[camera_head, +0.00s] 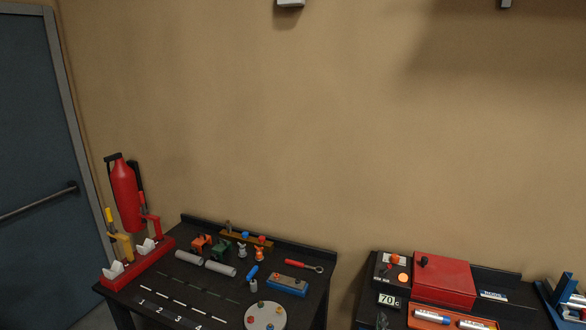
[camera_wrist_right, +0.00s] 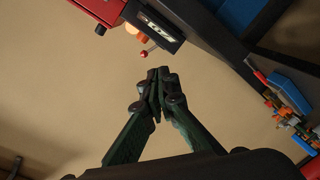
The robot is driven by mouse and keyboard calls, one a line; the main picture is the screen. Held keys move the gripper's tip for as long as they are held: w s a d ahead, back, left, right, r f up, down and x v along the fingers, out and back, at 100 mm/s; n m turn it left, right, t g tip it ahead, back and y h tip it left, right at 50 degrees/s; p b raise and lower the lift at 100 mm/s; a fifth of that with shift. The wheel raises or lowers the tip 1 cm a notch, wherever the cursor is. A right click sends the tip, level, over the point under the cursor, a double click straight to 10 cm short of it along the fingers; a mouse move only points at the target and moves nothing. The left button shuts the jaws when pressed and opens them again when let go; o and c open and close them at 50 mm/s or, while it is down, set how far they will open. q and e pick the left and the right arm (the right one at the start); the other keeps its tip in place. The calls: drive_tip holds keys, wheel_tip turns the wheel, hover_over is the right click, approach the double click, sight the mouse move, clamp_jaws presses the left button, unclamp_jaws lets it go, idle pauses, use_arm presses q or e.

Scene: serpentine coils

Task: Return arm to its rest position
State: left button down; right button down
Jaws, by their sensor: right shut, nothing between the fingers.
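My right gripper (camera_wrist_right: 160,76) shows in the right wrist view with its two dark fingers brought together at the tips and nothing between them. Beyond the tips is the tan wall and floor area, with a black control box (camera_wrist_right: 158,30) just above them in the picture. My left gripper is in neither view.
A left bench (camera_head: 180,300) carries grey cylinders, blocks, a red-handled wrench (camera_head: 303,266) and a round plate (camera_head: 265,316). A right bench holds a red box (camera_head: 444,278), a 70 C display (camera_head: 388,301) and an orange tray (camera_head: 425,318). A gap separates the benches.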

drive_tip(key=s+a+f+g+y, duration=0.1)
drive_tip(key=s+f+g, duration=0.15)
drive_tip(key=f, duration=1.15)
drive_tip(key=s+a+f+g+y, duration=0.15)
drive_tip(key=s+f, duration=0.25)
drive_tip(key=f, duration=1)
drive_tip(key=s+d+f+m+g+y, duration=0.1)
drive_tip(key=s+f+g, duration=0.1)
drive_tip(key=s+f, duration=0.65)
drive_tip(key=s+d+f+g+y, duration=0.1)
drive_tip(key=s+f+g, duration=0.1)
drive_tip(key=s+f, duration=0.65)
drive_tip(key=s+d+f+m+g, duration=0.2)
drive_tip(key=s+f+g, duration=0.1)
drive_tip(key=s+f, duration=1.4)
drive_tip(key=s+d+f+g, duration=0.1)
drive_tip(key=s+f, duration=0.1)
drive_tip(key=s, duration=0.7)
drive_tip(key=s+d+f+m+g, duration=0.1)
drive_tip(key=s+f+g, duration=0.1)
drive_tip(key=s, duration=0.8)
drive_tip(key=s+d+f+m+g, duration=0.1)
drive_tip(key=s+f, duration=0.2)
drive_tip(key=s, duration=0.6)
drive_tip(key=shift+s+d, duration=0.15)
drive_tip(key=shift+d, duration=0.25)
